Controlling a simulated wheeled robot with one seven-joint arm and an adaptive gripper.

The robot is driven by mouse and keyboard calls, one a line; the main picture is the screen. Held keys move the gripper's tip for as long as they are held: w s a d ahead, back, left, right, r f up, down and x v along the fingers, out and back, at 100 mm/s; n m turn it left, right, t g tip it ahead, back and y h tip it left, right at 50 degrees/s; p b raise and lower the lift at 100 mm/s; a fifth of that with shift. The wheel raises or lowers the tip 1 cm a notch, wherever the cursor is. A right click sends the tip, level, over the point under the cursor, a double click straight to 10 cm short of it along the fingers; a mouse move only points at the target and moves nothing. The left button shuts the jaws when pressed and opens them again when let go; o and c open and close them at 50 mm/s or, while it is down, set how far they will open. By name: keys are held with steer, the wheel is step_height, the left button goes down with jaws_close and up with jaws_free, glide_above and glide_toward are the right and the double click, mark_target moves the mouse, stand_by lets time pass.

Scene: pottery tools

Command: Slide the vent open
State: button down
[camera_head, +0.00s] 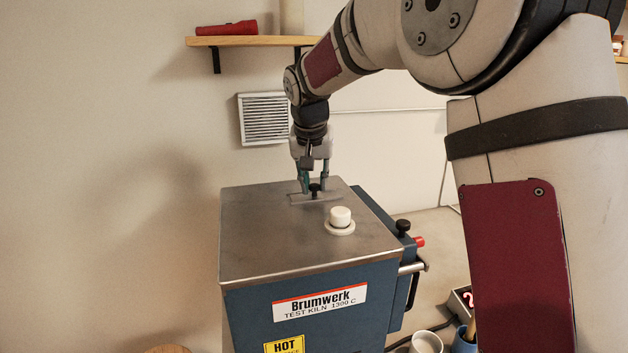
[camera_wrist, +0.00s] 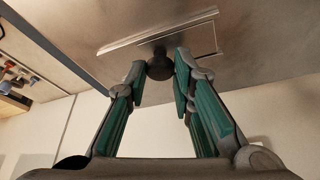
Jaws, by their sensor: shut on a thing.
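The test kiln (camera_head: 300,250) is a blue box with a bare metal top. Near the back of that top is the vent slide (camera_head: 300,199), a thin metal plate with a small black knob (camera_head: 315,190). My gripper (camera_head: 314,188) points down over it, its fingertips on either side of the knob. In the wrist view, the green-padded fingers (camera_wrist: 160,72) close on the dark round knob (camera_wrist: 160,67), and the vent plate (camera_wrist: 130,41) lies just beyond. The opening under the plate cannot be made out.
A white plug (camera_head: 340,217) stands on the kiln top, right and in front of the vent. A black knob (camera_head: 402,226), a red part and a handle (camera_head: 413,268) stick out on the kiln's right side. A wall grille (camera_head: 265,119) and a shelf (camera_head: 250,41) are behind. A cup (camera_head: 426,342) stands below right.

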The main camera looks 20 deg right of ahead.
steer(key=shift+d, duration=2.3)
steer(key=c, duration=1.4)
jaws_free()
steer(key=shift+d, duration=0.1)
steer(key=shift+r, duration=0.15)
steer(key=v, duration=1.1)
steer(key=shift+s+a+r, duration=0.2)
steer(key=shift+s+r, duration=0.05)
steer(key=shift+r, duration=0.1)
steer(key=shift+s, duration=0.1)
